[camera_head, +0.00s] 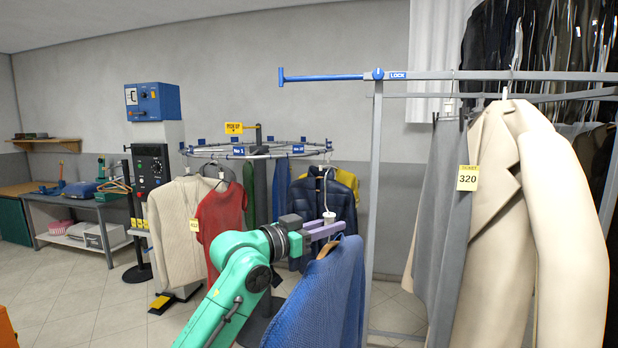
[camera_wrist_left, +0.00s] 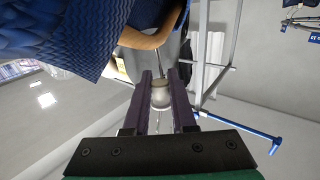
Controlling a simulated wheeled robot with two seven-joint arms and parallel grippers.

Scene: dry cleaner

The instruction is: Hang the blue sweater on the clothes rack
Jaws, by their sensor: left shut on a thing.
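The blue sweater (camera_head: 322,300) hangs on a wooden hanger (camera_head: 328,248) below my left gripper (camera_head: 326,226). My left gripper is shut on the pale knob at the hanger's neck, which also shows between the fingers in the left wrist view (camera_wrist_left: 160,95). The sweater (camera_wrist_left: 60,35) fills the upper left of that view. The clothes rack (camera_head: 372,200) is a grey frame just right of the sweater, with a blue bar (camera_head: 322,77) sticking out to the left at its top, well above the gripper. The sweater hangs apart from the rack's bar. My right gripper is not in view.
A beige coat (camera_head: 500,200) with tag 320 and grey garments (camera_head: 440,200) hang on the right of the rack. Behind my arm stands a round rail (camera_head: 250,152) with a cream sweater (camera_head: 176,230), a red shirt (camera_head: 220,220) and a dark jacket. The blue bar is bare.

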